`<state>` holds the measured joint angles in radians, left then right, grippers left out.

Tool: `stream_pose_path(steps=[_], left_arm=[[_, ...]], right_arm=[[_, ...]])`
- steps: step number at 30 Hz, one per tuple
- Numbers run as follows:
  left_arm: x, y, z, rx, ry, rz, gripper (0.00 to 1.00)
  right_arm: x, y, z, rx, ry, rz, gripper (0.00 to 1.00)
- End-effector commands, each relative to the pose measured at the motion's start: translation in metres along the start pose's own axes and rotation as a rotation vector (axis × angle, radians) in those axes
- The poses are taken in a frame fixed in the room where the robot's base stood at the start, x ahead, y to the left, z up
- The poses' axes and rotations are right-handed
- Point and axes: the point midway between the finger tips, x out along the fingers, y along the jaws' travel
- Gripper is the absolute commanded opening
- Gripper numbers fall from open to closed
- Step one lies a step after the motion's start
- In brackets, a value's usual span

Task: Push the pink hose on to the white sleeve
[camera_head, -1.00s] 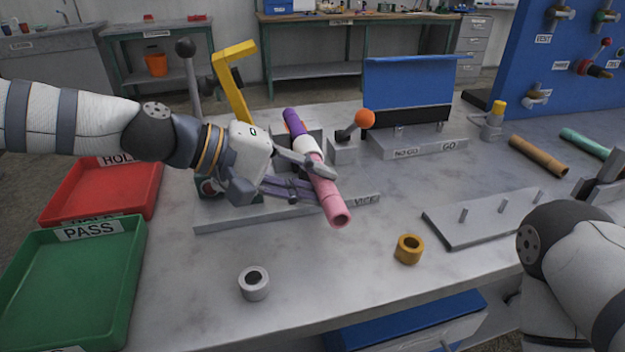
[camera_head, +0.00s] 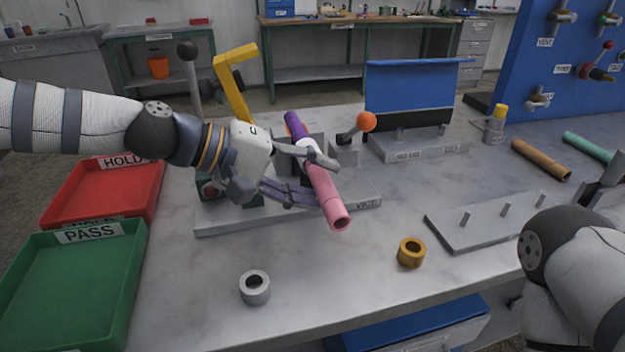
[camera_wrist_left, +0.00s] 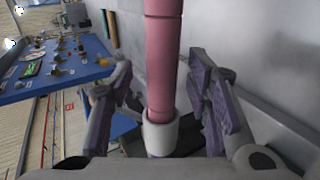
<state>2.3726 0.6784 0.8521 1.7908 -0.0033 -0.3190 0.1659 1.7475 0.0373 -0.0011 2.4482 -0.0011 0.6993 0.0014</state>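The pink hose (camera_head: 324,192) points forward and down, its open front end free over the bench. Its rear end meets the white sleeve (camera_head: 306,148), with a purple hose (camera_head: 293,124) behind. In the left wrist view the pink hose (camera_wrist_left: 161,65) runs down to the mouth of the white sleeve (camera_wrist_left: 160,134) and appears seated in it; how deep is hidden. My left gripper (camera_head: 326,182) straddles the pink hose near the sleeve. In the wrist view its fingers (camera_wrist_left: 160,105) stand apart on both sides with gaps to the hose. The right gripper is hardly visible at the right edge.
A grey vice base (camera_head: 230,226) stands beneath my left gripper. A grey ring (camera_head: 254,288) and a yellow ring (camera_head: 411,253) lie in front. Green (camera_head: 135,285) and red (camera_head: 55,220) trays are at left, a pegged plate (camera_head: 470,238) at right.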

Motion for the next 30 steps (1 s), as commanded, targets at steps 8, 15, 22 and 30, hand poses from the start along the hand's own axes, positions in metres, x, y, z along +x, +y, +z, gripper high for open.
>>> stream_pose_path(steps=[8,15,22,30], left_arm=[[-0.001,0.0,0.001,0.0,-0.003,-0.001,0.47],[-0.054,0.001,0.0,0.001,0.002,0.003,0.47],[-0.106,0.001,0.0,0.002,0.0,0.001,0.47],[-0.12,0.0,0.001,0.0,-0.003,-0.001,0.47]], right_arm=[[0.0,0.0,0.0,0.0,0.0,0.0,0.56],[0.0,0.0,0.0,0.0,0.0,0.0,0.56],[0.0,0.0,0.0,0.0,0.0,0.0,0.56],[0.0,0.0,0.0,0.0,0.0,0.0,0.56]])
